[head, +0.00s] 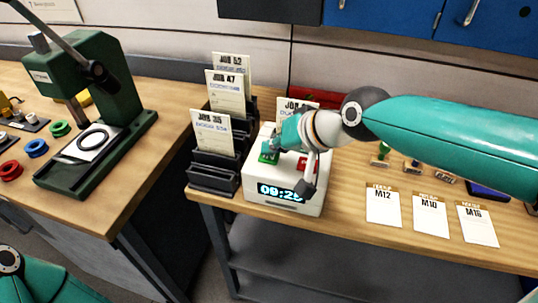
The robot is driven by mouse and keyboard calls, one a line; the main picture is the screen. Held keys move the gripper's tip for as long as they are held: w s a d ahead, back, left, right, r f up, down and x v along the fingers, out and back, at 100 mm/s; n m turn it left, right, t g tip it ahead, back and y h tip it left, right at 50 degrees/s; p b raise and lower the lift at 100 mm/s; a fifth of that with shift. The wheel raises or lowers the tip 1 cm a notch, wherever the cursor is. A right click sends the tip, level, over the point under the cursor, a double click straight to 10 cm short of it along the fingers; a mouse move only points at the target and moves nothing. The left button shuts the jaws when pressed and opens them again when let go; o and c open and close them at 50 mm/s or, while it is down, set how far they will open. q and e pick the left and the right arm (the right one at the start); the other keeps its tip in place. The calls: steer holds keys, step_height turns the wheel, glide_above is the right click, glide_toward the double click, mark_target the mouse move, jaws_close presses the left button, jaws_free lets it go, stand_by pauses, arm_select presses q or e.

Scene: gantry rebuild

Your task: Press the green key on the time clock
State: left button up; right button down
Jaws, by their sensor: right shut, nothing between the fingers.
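The white time clock (256,186) stands on the wooden bench, its lit display reading about 09:25. Its green key (268,157) is at the left of the sloped top, and a red key (303,163) is to its right. My right gripper (278,144) reaches in from the right over the clock, shut and empty. Its tip is at the upper right edge of the green key and hides part of it. I cannot tell whether it touches the key. My left gripper is not in view.
A black rack (213,165) with job cards stands close to the clock's left. A green press (105,85) is on the left bench. Cards marked M12 (383,206), M10 (430,216) and M16 (478,225) lie right of the clock, with small parts behind them.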

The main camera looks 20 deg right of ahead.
mark_target(272, 157)
steer(key=shift+f, duration=0.2)
steer(key=shift+r, duration=0.1)
stand_by(0.4)
steer(key=shift+r+p, duration=0.55)
steer(key=shift+r, duration=0.25)
step_height(272, 157, up, 5)
steer(key=p, duration=0.4)
steer(key=shift+f, duration=0.1)
stand_by(0.6)
